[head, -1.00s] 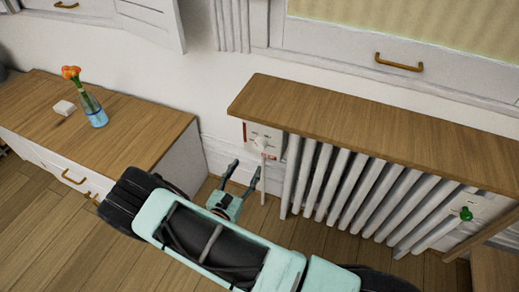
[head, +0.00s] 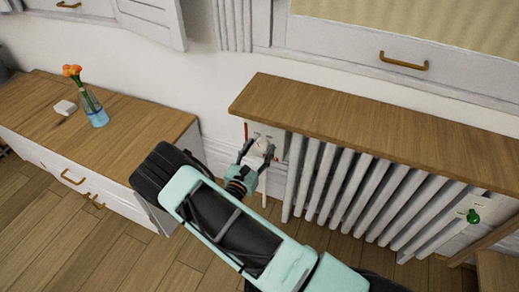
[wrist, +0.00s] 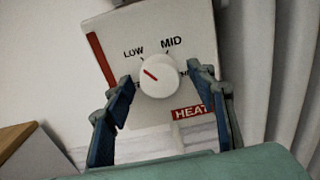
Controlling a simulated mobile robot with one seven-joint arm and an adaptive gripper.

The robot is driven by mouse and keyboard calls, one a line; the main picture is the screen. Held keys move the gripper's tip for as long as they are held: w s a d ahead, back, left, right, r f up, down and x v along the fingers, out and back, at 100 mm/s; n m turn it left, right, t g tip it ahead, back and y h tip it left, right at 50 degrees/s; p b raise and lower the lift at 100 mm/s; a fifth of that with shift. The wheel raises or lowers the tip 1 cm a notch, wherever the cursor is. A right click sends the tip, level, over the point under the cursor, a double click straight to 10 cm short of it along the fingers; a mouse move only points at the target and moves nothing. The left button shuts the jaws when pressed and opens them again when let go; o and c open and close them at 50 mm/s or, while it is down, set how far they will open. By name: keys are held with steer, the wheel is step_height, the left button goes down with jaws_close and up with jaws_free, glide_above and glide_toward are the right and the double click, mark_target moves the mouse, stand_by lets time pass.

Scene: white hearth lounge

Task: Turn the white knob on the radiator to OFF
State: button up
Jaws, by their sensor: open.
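The white knob (wrist: 164,76) is round with a red pointer line, on a white panel (wrist: 188,28) at the left end of the radiator (head: 345,190). In the wrist view the pointer slants to the upper left, below the LOW label; MID is at the upper right, and other labels are partly hidden by the fingers. A red HEAT label sits below. My gripper (wrist: 160,88) is open, with one finger on each side of the knob; I cannot tell whether they touch it. In the head view my gripper (head: 259,154) is at the panel and partly hides the knob.
A wooden shelf (head: 380,122) overhangs the radiator and panel. A green valve (head: 473,216) is at the radiator's right end. At left, a low cabinet (head: 135,125) bears a vase of orange flowers (head: 94,108) and a small white block (head: 65,107). Floor between is open.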

steer(key=shift+c, duration=0.2)
steer(key=c, duration=1.1)
steer(key=shift+n, duration=0.4)
steer(key=shift+n+p, duration=0.4)
steer(key=shift+n, duration=0.7)
steer(key=n+p, duration=0.1)
steer(key=n, duration=0.3)
steer(key=n+p, duration=0.1)
steer(key=n, duration=0.5)
steer(key=shift+d+n, duration=0.1)
steer(key=shift+n, duration=0.3)
